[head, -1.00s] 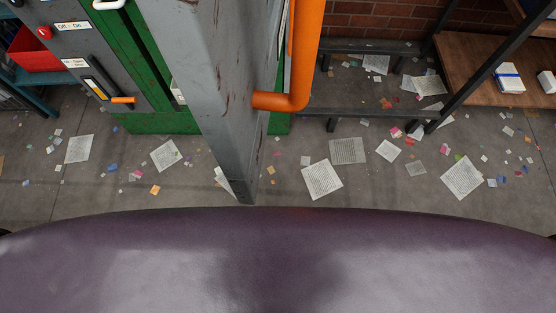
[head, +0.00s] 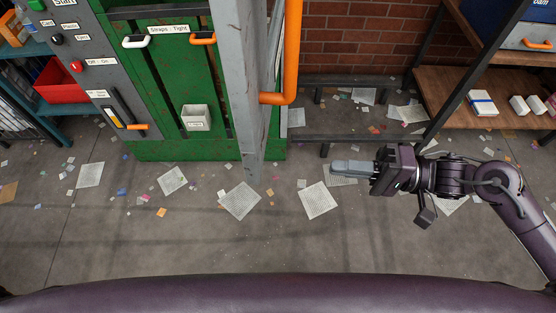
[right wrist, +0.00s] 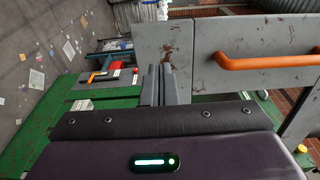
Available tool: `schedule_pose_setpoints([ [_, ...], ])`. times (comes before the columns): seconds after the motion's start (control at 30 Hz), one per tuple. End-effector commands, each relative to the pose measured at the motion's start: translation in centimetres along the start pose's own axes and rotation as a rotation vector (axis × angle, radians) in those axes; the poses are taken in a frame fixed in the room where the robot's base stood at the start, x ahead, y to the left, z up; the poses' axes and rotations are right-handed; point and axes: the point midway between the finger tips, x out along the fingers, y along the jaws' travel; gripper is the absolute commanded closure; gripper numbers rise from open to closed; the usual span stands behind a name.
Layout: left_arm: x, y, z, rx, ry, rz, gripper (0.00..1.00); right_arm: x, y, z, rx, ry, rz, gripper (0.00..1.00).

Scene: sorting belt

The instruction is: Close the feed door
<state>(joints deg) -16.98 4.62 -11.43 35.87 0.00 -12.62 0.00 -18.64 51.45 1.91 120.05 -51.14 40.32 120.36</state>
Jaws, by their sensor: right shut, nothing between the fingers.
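The feed door appears to be the scratched grey panel (head: 238,75) standing out from the green machine (head: 165,70), seen nearly edge-on in the head view. Its orange handle (head: 291,50) is on the right side. In the right wrist view the grey panel (right wrist: 255,77) and its orange handle (right wrist: 262,61) fill the upper right. My right gripper (head: 337,166) is shut and empty, to the right of the door and apart from it in the head view. Its fingers (right wrist: 165,82) show in front of the panel in the wrist view. My left gripper is out of view.
A control panel (head: 85,50) with labels and a lever is at the left. A red bin (head: 62,82) sits on a shelf there. A wooden shelf (head: 440,85) with a dark frame stands at the right. Paper sheets (head: 240,201) litter the open floor.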

Motion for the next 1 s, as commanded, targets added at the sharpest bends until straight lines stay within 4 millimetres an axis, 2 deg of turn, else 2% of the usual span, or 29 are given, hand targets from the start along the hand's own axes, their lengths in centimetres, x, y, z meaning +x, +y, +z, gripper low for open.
schedule_pose_setpoints([
  [0.3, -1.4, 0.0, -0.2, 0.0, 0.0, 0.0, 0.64, 6.8, -0.4, -0.1, -0.004, 0.001, -0.005, 1.0],
  [0.5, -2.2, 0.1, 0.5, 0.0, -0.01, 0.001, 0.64, 10.3, -0.4, -0.1, -0.004, 0.002, -0.004, 1.0],
  [0.7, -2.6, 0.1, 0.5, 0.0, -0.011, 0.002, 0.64, 12.0, -0.1, -0.1, -0.003, 0.003, -0.002, 1.0],
  [1.0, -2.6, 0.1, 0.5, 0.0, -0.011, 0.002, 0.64, 12.3, 0.0, -0.1, -0.003, 0.004, 0.0, 1.0],
])
